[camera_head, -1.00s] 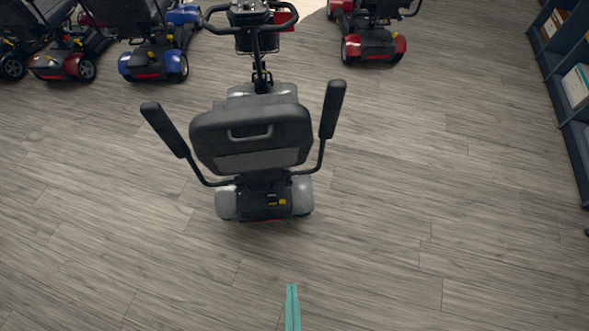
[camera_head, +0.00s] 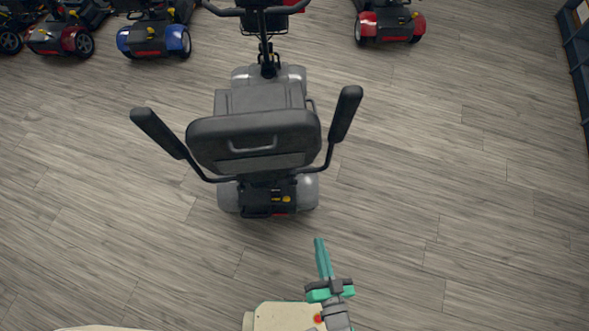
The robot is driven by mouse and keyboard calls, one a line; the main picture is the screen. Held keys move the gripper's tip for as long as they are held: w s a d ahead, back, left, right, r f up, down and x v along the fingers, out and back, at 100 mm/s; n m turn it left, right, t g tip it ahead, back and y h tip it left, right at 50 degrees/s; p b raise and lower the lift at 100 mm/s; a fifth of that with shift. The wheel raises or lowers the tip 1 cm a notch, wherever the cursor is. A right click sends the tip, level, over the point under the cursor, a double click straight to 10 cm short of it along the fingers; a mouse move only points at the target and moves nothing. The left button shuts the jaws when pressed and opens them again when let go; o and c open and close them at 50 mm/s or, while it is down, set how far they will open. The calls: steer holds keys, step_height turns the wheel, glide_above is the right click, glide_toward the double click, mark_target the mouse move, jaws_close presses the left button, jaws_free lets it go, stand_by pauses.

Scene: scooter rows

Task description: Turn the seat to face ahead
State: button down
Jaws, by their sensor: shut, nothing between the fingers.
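A grey mobility scooter stands mid-view with its rear towards me. Its black seat (camera_head: 250,142) shows its backrest from behind, with a moulded handle. The backrest's top edge rises slightly to the right. The left armrest (camera_head: 158,133) and right armrest (camera_head: 345,115) stick up and outward on bent bars. The scooter's handlebars (camera_head: 262,10) are at the top edge, beyond the seat. My gripper (camera_head: 319,243) has teal fingers, shut and empty, over the floor behind the scooter's right rear wheel, apart from it. The seat's post is hidden by the backrest.
A blue scooter (camera_head: 153,38) and a red scooter (camera_head: 60,38) stand at the top left, and another red scooter (camera_head: 389,25) at the top right. A dark shelf (camera_head: 578,60) is at the right edge. The floor (camera_head: 440,170) on both sides of the grey scooter is clear.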

steer(key=w+d+f+m+y, duration=0.1)
steer(key=w+f+m+y, duration=0.1)
steer(key=w+f+m, duration=0.5)
steer(key=w+d+f+y, duration=0.1)
steer(key=w+f, duration=0.4)
steer(key=w, duration=0.7)
steer(key=shift+w+a+f+m+t, duration=0.15)
steer(key=shift+w+a+f+m, duration=0.5)
steer(key=shift+w+a, duration=1.35)
steer(key=shift+w+a+f+m+t, duration=0.2)
steer(key=shift+w+a+f+m, duration=0.45)
steer(key=shift+w+a, duration=1.35)
steer(key=shift+w+a+f+m+t, duration=0.15)
steer(key=shift+w+a+f+m, duration=0.5)
steer(key=shift+w+a, duration=1.35)
steer(key=shift+w+d+r, duration=0.2)
steer(key=shift+w+d, duration=0.25)
steer(key=shift+d, duration=0.05)
